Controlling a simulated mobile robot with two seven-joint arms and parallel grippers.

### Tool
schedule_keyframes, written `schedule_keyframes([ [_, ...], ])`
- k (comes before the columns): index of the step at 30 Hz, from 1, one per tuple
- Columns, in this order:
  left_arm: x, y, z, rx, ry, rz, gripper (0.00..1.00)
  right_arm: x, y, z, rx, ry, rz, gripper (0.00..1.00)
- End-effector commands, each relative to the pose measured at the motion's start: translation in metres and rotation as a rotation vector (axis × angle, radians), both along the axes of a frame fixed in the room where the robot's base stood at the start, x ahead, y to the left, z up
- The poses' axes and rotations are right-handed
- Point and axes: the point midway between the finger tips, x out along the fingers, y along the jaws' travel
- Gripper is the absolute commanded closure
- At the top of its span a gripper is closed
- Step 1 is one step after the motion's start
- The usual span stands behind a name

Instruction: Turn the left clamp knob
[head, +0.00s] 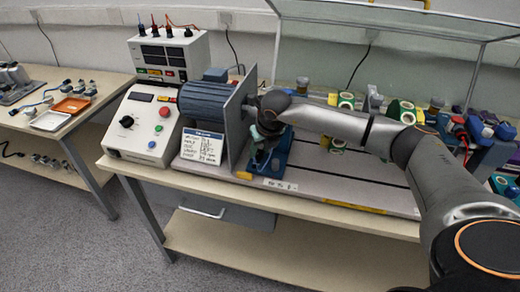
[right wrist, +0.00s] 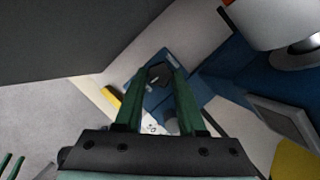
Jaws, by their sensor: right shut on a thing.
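My right gripper (head: 262,155) reaches down beside the motor's upright plate, over a blue clamp fixture (head: 281,160). In the right wrist view its two green fingers (right wrist: 158,98) are shut on the dark clamp knob (right wrist: 160,73), which shows between the fingertips. The blue fixture (right wrist: 148,98) lies around and below the knob. In the head view the gripper and wrist hide the knob. Two thin green strips at the lower left edge of the right wrist view look like fingers of my left gripper, but they are cut off.
The grey upright plate (head: 236,118) stands close left of my gripper, with the blue motor (head: 205,100) behind it. A control box (head: 143,126) and a label card (head: 202,147) stand farther left. Green and yellow parts (head: 346,100) sit at the back. The bench front (head: 310,202) is clear.

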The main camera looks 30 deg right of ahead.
Motion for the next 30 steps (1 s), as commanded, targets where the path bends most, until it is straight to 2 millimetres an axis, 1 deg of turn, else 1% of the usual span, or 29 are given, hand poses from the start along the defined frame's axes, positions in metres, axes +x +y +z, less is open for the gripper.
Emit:
schedule_keyframes([
  [1,0.000,0.000,0.000,0.000,0.001,0.000,0.50,0.000,0.000,0.000,0.000,0.000,0.000,0.76],
  [6,0.000,0.000,0.000,0.000,0.001,0.000,0.50,0.000,0.000,0.000,0.000,0.000,0.000,0.95],
  [8,0.000,0.000,0.000,0.000,0.001,0.000,0.50,0.000,0.000,0.000,0.000,0.000,0.000,1.00],
  [20,0.000,0.000,-0.002,0.000,0.001,0.000,0.50,0.000,0.000,0.000,-0.001,0.000,-0.026,1.00],
  [26,0.000,0.000,-0.006,0.000,0.001,0.000,0.50,0.000,0.002,-0.001,0.000,0.000,-0.117,1.00],
  [30,-0.001,-0.001,-0.011,-0.001,0.006,-0.003,0.50,0.001,0.003,-0.001,0.001,0.000,-0.225,1.00],
])
